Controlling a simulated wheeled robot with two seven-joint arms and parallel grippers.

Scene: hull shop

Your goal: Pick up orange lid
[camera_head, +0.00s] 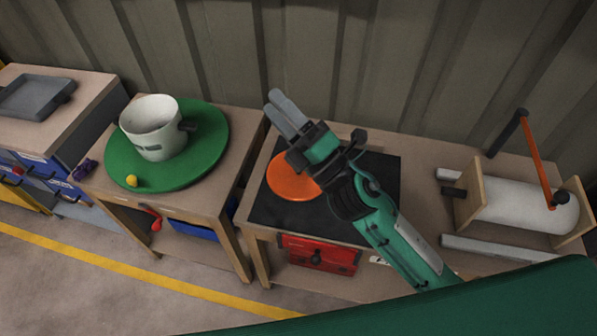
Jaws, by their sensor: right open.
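The orange lid (292,184) is a round disc lying flat on a black mat (270,213) on the middle bench. My right gripper (285,110) reaches in from the lower right and hangs above the lid's far side. Its two grey fingers point up and left, past the lid, toward the wall. It is open and I see nothing between the fingers. The gripper and wrist hide the lid's upper right part. My left gripper does not show.
A white pot (152,131) and a small yellow ball (131,181) rest on a green round board (205,150) on the left bench. A white roller with an orange crank (536,160) stands at right. A corrugated wall (380,70) closes off the back.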

